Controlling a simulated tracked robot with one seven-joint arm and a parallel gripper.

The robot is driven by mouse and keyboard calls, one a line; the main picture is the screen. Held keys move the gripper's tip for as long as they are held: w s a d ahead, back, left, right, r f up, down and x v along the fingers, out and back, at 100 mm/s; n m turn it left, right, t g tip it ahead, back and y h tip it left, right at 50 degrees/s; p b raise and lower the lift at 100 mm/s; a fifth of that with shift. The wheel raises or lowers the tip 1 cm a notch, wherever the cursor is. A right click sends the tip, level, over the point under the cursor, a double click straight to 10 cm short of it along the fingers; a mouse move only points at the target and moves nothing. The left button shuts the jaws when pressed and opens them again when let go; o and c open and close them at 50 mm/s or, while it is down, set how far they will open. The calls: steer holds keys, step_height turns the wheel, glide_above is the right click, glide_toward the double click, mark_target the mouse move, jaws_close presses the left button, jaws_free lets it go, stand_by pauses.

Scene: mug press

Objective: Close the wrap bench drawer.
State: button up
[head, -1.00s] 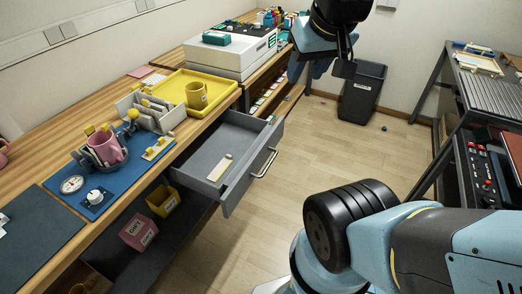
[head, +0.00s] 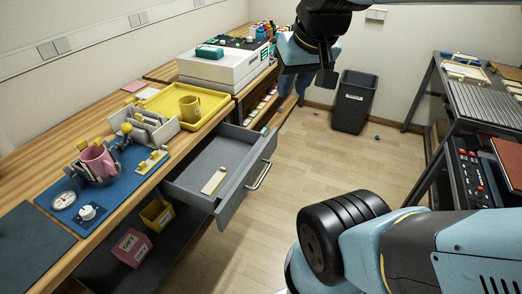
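The wrap bench drawer (head: 243,195) is pulled well out from the wooden bench (head: 28,180). Its grey front faces right and carries a metal bar handle (head: 259,176). A small pale strip with dark marks (head: 214,181) lies inside on the drawer floor. My gripper (head: 314,88) is up in the air beyond the drawer, at the upper middle of the view, and touches neither the drawer nor its handle. Its fingers are dark and partly hidden by the wrist, so their opening is unclear.
On the bench stand a yellow tray (head: 215,104) with a yellow mug (head: 190,107), and a pink mug (head: 98,160) in a press. Small bins (head: 131,247) sit on the shelf below. A black waste bin (head: 354,102) stands at the back.

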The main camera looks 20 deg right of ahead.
steer(key=w+f+m+g, duration=0.1)
steer(key=w, duration=0.1)
steer(key=w+f+m+g+y, duration=0.1)
steer(key=w+f, duration=0.1)
steer(key=shift+w+f+g, duration=0.1)
steer(key=shift+f+g, duration=0.2)
jaws_close()
steer(key=w+d+f+m+g+y, duration=0.1)
steer(key=w+d+f+m+y, duration=0.35)
steer(key=w+f, duration=0.3)
steer(key=w+d+f+m+g+y, duration=0.25)
steer(key=w+f+m+y, duration=0.3)
steer(key=f, duration=0.35)
steer(key=w+d+f+m+t+y, duration=0.1)
steer(key=w+d+f+m+t, duration=0.1)
steer(key=d+f+m+t, duration=0.3)
steer(key=w+d+f+m+t+y, duration=0.1)
steer(key=w+d+f+y, duration=0.15)
steer(key=f, duration=0.55)
steer(key=m+t+h, duration=0.2)
steer(key=m+t, duration=0.6)
steer(key=m, duration=0.1)
glide_toward(272, 146)
steer(key=x, duration=0.7)
